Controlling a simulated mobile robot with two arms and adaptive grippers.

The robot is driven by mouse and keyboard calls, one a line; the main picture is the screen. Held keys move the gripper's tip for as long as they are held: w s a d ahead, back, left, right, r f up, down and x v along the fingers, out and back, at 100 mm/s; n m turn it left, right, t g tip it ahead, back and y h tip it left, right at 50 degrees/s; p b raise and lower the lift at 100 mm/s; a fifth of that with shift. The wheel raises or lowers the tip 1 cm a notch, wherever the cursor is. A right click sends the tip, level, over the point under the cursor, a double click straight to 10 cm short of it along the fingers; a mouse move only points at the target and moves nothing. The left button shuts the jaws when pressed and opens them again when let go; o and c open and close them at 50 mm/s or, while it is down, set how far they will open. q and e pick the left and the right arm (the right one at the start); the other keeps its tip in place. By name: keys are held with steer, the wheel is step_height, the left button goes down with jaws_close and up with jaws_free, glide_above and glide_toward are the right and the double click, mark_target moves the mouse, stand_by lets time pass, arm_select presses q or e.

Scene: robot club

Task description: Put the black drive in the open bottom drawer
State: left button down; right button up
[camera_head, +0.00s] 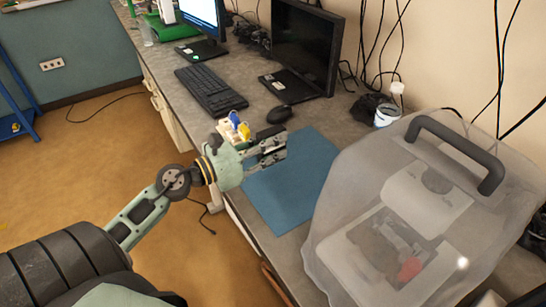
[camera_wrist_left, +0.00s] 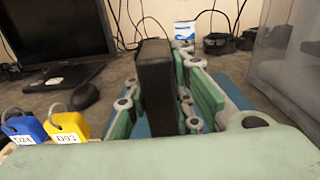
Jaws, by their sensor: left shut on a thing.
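In the head view I cannot make out the drive clearly at the fingers. The open bottom drawer is not clearly visible; the desk front below the mat is largely hidden by the angle. My right gripper is not in view.
A translucent covered case with a dark handle (camera_head: 455,150) fills the desk's right side. A keyboard (camera_head: 211,90), mouse (camera_head: 280,114) and monitor (camera_head: 305,45) stand behind. Yellow and blue tags (camera_wrist_left: 67,127) are mounted by my wrist. Floor left of the desk is mostly clear.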

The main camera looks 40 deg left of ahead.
arm_select(q)
steer(key=shift+w+a+f, duration=0.1)
steer(key=shift+w+f, duration=0.05)
steer(key=shift+w, duration=0.15)
steer(key=shift+f, duration=0.35)
steer(key=shift+f+b, duration=0.4)
steer(key=shift+f, duration=1.25)
steer(key=shift+f, duration=0.1)
steer(key=c, duration=1.5)
jaws_free()
steer(key=shift+c, duration=0.2)
